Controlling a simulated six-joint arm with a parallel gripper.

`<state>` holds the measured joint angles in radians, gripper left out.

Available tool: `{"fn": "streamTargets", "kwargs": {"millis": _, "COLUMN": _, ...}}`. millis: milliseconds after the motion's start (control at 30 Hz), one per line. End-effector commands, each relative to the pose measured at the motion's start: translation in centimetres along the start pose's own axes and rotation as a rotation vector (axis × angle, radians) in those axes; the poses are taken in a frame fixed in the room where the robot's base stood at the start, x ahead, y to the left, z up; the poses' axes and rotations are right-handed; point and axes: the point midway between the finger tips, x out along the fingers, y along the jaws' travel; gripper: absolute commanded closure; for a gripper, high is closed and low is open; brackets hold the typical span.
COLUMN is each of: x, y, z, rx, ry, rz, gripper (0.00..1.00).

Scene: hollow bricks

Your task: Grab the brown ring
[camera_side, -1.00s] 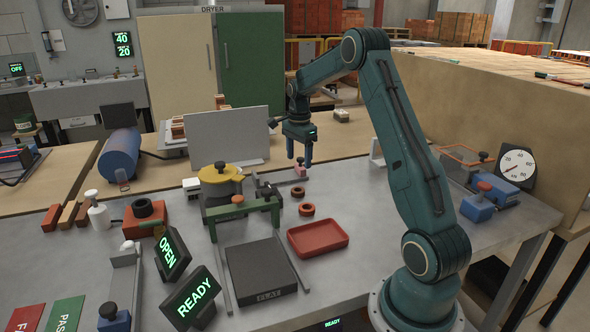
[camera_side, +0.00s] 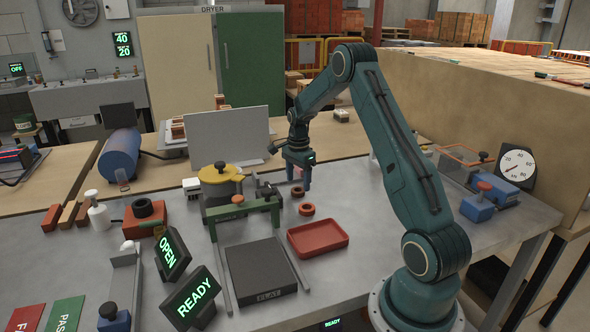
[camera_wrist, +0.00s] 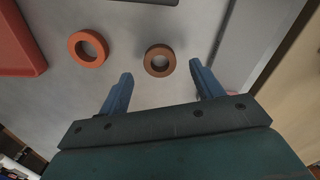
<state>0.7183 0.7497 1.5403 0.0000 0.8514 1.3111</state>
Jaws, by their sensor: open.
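The brown ring (camera_side: 297,194) lies flat on the grey table, just below my gripper (camera_side: 298,184) in the side view. In the wrist view the brown ring (camera_wrist: 149,66) sits ahead of and between the two blue fingertips of my gripper (camera_wrist: 161,70). The fingers are apart and hold nothing. I cannot tell the exact height left between the fingertips and the ring. A second, more orange ring (camera_side: 307,214) lies nearer the red tray; it shows to the left of the brown one in the wrist view (camera_wrist: 73,50).
The red tray (camera_side: 320,239) lies beyond the orange ring. A green bridge-like frame (camera_side: 238,209) and a yellow-topped pot (camera_side: 220,174) stand left of the brown ring. Bare table lies to the right of the rings.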

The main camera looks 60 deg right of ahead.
Motion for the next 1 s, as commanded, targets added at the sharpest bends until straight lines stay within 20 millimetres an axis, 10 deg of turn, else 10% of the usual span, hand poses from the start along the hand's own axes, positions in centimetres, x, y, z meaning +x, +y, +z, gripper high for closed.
{"fn": "streamTargets", "kwargs": {"millis": 800, "x": 3.1, "y": 0.0, "z": 0.1, "rx": 0.0, "ry": 0.0, "rz": 0.0, "gripper": 0.34}}
{"fn": "streamTargets", "kwargs": {"millis": 1000, "x": 3.1, "y": 0.0, "z": 0.1, "rx": 0.0, "ry": 0.0, "rz": 0.0, "gripper": 0.7}}
